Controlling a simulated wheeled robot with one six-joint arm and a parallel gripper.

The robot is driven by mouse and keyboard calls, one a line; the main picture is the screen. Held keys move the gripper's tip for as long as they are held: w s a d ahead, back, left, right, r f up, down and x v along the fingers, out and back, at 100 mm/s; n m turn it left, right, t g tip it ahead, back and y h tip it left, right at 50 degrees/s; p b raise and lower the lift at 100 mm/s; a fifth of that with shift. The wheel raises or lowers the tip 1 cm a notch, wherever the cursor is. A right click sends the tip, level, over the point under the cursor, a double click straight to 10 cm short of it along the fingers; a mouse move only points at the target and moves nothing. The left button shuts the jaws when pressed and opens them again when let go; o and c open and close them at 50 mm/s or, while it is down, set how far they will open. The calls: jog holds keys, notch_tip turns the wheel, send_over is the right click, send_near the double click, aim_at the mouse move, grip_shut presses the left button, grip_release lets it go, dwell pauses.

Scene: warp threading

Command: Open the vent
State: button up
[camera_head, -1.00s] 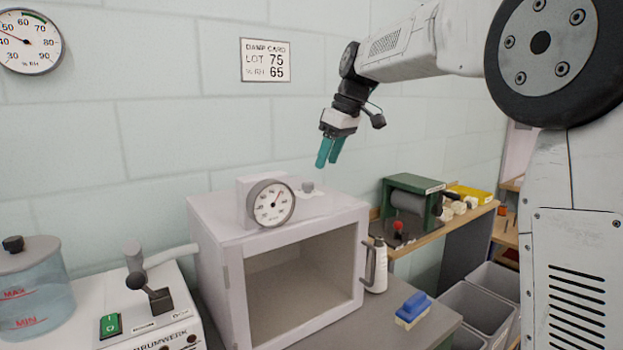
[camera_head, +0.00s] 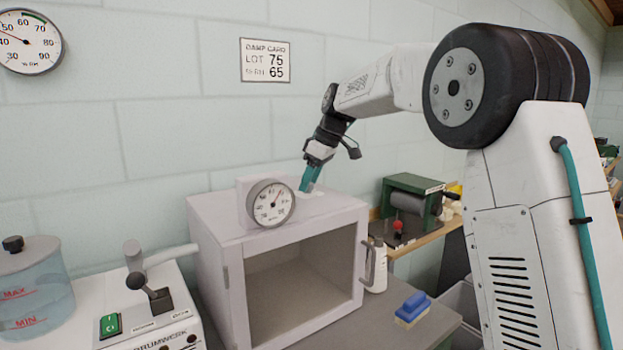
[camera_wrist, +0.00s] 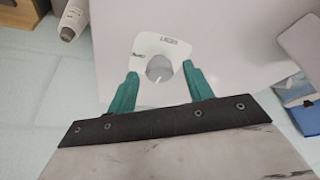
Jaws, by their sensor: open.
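The vent knob (camera_wrist: 159,69) is a small round grey knob with a pale mark on a white label plate (camera_wrist: 150,45) on top of the white box (camera_head: 228,215). My gripper (camera_head: 309,188) is over the right part of the box top, behind the dial gauge (camera_head: 271,203). In the wrist view my gripper (camera_wrist: 161,80) has its teal fingers open, one on each side of the knob. I cannot tell whether they touch it. In the head view the fingers hide the knob.
The box front is an open-looking chamber (camera_head: 300,285). A white bottle (camera_head: 377,265) and a blue-topped block (camera_head: 412,308) stand at its right. A machine with a lever (camera_head: 150,310) and a water tank (camera_head: 30,290) are at the left. The wall is behind.

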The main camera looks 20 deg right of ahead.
jog(key=c, duration=1)
jog(key=shift+o, duration=0.2)
jog(key=shift+m, duration=0.4)
jog(key=m, duration=0.1)
jog(key=m+t+h, duration=0.1)
jog(key=m, duration=0.1)
jog(key=shift+s+a+m, duration=0.1)
jog(key=shift+a+m, duration=0.05)
jog(key=shift+m, duration=0.15)
jog(key=m+h, duration=0.1)
jog(key=m, duration=0.1)
jog(key=m+h, duration=0.1)
jog(key=m, duration=0.1)
jog(key=shift+a+t, duration=0.2)
jog(key=shift+t, duration=0.2)
jog(key=m+h, duration=0.1)
jog(key=m, duration=0.4)
jog(key=shift+a+h, duration=0.15)
jog(key=shift+h, duration=0.25)
jog(key=shift+a+m+g+h, duration=0.1)
jog(key=shift+m+g+h, duration=0.25)
jog(key=shift+m, duration=0.8)
jog(key=shift+a+m+g+h, duration=0.15)
jog(key=shift+m+h, duration=0.3)
jog(key=shift+m, duration=0.7)
jog(key=shift+d, duration=0.1)
